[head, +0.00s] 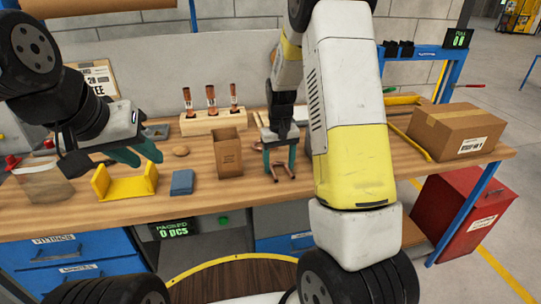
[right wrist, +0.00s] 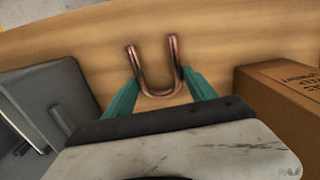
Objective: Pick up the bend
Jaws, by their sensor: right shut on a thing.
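The bend is a U-shaped copper tube (right wrist: 144,78), seen in the right wrist view between the two teal fingers with its open ends pointing away from me. My right gripper (right wrist: 162,95) is shut on its curved part. In the head view, my right gripper (head: 280,165) points down over the bench, and the copper bend (head: 276,176) shows at its fingertips. I cannot tell whether the bend touches the bench top. My left gripper (head: 137,155) is open and empty above the left part of the bench, near a yellow holder.
The wooden bench (head: 330,178) carries a yellow holder (head: 128,186), a blue block (head: 182,182), an open brown box (head: 228,155) and a wooden rack (head: 213,121) with copper pieces. A cardboard carton (head: 447,130) stands at the right. A grey object (right wrist: 42,110) lies beside my right gripper.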

